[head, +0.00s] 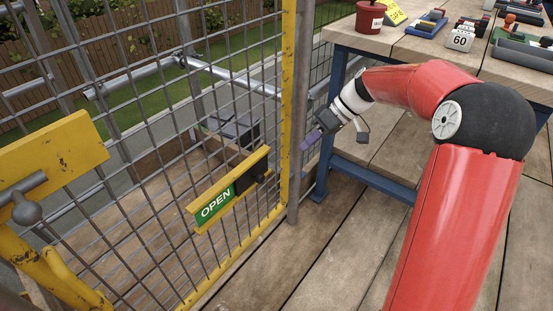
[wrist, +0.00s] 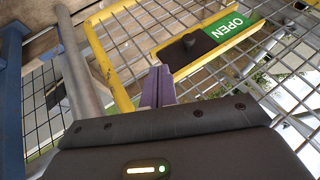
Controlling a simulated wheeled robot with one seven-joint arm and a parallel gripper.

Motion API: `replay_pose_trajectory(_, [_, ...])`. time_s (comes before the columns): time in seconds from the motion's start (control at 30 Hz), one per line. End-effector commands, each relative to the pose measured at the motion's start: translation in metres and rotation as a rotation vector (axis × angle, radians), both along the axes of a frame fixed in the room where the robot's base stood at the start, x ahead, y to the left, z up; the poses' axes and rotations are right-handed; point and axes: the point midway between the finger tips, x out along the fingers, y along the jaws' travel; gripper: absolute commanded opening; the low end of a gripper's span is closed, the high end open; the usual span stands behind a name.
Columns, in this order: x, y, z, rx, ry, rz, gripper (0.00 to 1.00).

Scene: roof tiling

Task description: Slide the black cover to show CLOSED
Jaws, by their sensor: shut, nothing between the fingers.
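The sign holder is a yellow-railed frame (head: 232,190) on the mesh gate. Its green OPEN panel (head: 214,204) shows at the left end in the head view. The black cover (head: 247,178), with a dark knob, sits over the right end. In the wrist view the OPEN panel (wrist: 229,27) is at upper right, and the black cover (wrist: 190,52) with its knob is beside it. My gripper (head: 311,140) is shut and empty, apart from the cover and to its right in the head view. Its purple fingers (wrist: 158,86) point toward the cover's end in the wrist view.
The gate's yellow upright (head: 287,100) and a grey post stand between the sign and my gripper in the head view. A blue-legged workbench (head: 384,40) holding several items is at upper right. Wooden decking (head: 330,250) in front is clear.

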Motion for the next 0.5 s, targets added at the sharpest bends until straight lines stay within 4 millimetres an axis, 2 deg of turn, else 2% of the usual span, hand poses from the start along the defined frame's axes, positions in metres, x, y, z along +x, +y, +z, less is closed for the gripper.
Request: replay_pose_trajectory(0.5, [0.0030,0.0030,-0.0054,0.017,-0.004,0.010,0.00])
